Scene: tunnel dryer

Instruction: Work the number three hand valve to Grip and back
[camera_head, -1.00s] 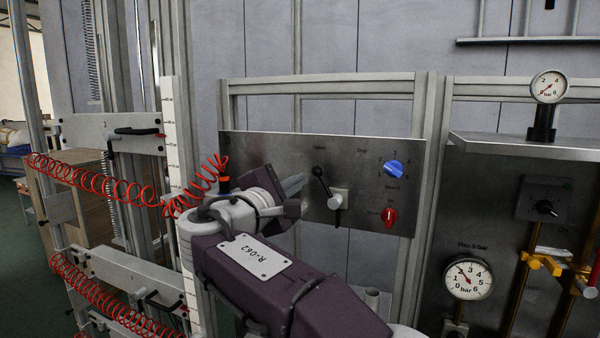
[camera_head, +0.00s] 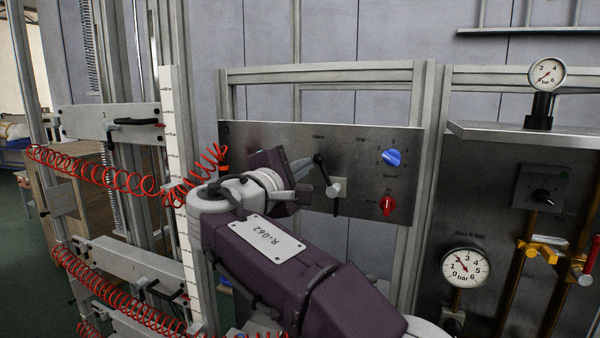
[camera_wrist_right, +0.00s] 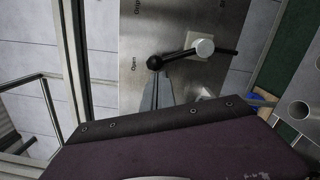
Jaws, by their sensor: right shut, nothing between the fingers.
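The hand valve has a black lever with a round knob (camera_head: 319,159) and a light grey hub (camera_head: 336,188) on the metal panel (camera_head: 290,135) marked 3. The lever leans up and left, with its knob toward the Open label; the Grip label is to the right. My right gripper (camera_head: 304,166) is shut and empty, close to the left of the knob. In the right wrist view the fingertips (camera_wrist_right: 156,84) are just below the knob (camera_wrist_right: 154,62); whether they touch it I cannot tell. My left gripper is not in view.
A blue knob (camera_head: 392,158) and a red knob (camera_head: 388,205) sit right of the valve on the same panel. A panel with a round pressure gauge (camera_head: 465,268) stands further right. Red coiled hoses (camera_head: 95,175) hang at the left. Aluminium posts (camera_head: 412,190) frame the panel.

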